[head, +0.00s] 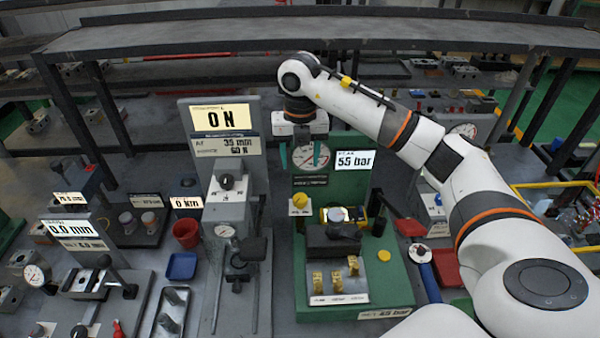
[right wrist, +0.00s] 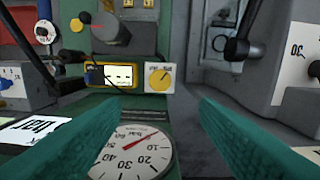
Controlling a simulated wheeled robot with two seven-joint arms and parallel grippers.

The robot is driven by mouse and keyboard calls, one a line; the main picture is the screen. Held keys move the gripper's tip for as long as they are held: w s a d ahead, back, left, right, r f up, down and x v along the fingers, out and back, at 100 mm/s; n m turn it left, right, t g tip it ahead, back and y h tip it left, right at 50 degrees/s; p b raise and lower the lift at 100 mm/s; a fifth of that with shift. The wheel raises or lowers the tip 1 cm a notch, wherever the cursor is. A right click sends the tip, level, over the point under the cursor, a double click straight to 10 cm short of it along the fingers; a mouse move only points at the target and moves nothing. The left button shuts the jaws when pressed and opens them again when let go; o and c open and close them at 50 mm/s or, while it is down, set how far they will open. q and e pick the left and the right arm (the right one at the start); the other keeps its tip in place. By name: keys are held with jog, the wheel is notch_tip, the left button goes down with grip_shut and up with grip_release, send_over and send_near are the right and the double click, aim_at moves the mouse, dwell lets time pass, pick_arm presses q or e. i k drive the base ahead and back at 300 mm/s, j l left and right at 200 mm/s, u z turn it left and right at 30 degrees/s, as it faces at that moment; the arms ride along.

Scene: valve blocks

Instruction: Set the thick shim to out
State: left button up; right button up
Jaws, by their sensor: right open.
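I cannot pick out the thick shim with certainty in either view. Three small brass pieces (head: 337,281) stand on a pale labelled plate on the green station, but I cannot tell whether one is a shim. My right gripper (head: 301,155) is above the back of that station, in front of the round gauge (head: 309,158). In the right wrist view its teal fingers (right wrist: 157,106) are wide apart with nothing between them. The gauge (right wrist: 132,152) lies below them, and a yellow knob (right wrist: 160,78) and a lit display (right wrist: 122,75) are farther off. My left gripper is out of sight.
The green station carries a "55 bar" sign (head: 355,161), a black lever (head: 376,203) and a yellow button (head: 384,255). A grey press with a "0 N" sign (head: 221,117) stands to its left. A red cup (head: 187,233) and blue tray (head: 182,266) sit farther left. A shelf (head: 330,37) spans the back.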

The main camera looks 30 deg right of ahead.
aim_at(354, 266)
jog(key=k+j, duration=1.15)
jog(key=k, duration=0.15)
